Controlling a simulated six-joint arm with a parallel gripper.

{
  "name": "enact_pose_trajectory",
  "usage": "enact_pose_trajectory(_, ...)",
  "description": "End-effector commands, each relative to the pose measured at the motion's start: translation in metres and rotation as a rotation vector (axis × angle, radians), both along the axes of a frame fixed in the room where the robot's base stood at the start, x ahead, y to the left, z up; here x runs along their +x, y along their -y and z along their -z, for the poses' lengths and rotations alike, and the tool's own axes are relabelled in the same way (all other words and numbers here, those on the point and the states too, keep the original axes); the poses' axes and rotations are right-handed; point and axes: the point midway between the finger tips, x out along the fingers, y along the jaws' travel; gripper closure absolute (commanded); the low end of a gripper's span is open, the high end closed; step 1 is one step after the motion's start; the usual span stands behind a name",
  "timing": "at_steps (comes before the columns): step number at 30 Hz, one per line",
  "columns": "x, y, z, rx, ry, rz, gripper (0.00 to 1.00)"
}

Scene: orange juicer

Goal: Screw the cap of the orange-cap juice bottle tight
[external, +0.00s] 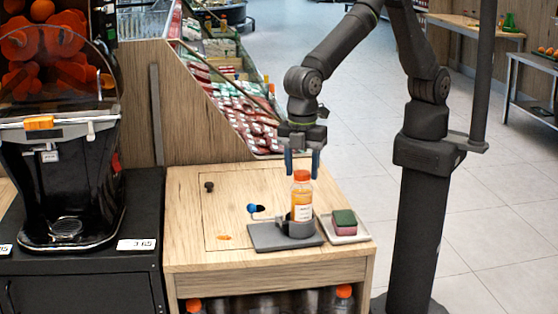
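The juice bottle (302,205) with an orange cap (301,176) stands upright in a dark grey holder (296,226) on a flat grey base plate (268,240). The cap sits on the bottle's neck; whether it is tight cannot be told. My gripper (302,172) points straight down over the bottle. Its two blue fingers are apart, with the left finger beside the cap and the right finger close to or behind the cap's right side. I cannot tell whether either finger touches the cap.
A blue-knobbed lever (252,208) sticks out left of the holder. A tray (349,234) with a green and pink sponge (344,222) lies to the right. The juicer (62,150) stands far left. The wooden counter (190,240) is mostly clear on its left side.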

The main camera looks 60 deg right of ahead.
Motion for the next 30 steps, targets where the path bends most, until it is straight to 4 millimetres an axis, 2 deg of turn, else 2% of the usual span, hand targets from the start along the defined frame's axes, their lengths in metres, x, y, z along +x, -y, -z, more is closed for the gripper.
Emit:
enact_pose_trajectory(1, 0.0, -0.0001, -0.0002, 0.0, 0.0, 0.0, 0.62)
enact_pose_trajectory(5, 0.0, -0.0001, -0.0003, 0.0, 0.0, 0.0, 0.85)
enact_pose_trajectory(8, 0.0, -0.0001, -0.0003, 0.0, 0.0, 0.0, 0.86)
enact_pose_trajectory(9, 0.0, -0.0001, -0.0003, 0.0, 0.0, 0.0, 0.73)
enact_pose_trajectory(12, 0.0, -0.0001, -0.0004, 0.0, 0.0, 0.0, 0.92)
enact_pose_trajectory(17, 0.0, -0.0001, -0.0004, 0.001, 0.0, 0.053, 0.93)
enact_pose_trajectory(24, -0.0001, -0.0001, -0.0002, 0.0, 0.0, 0.317, 0.93)
enact_pose_trajectory(30, -0.0002, -0.0001, -0.0001, 0.0, 0.0, 0.445, 0.93)
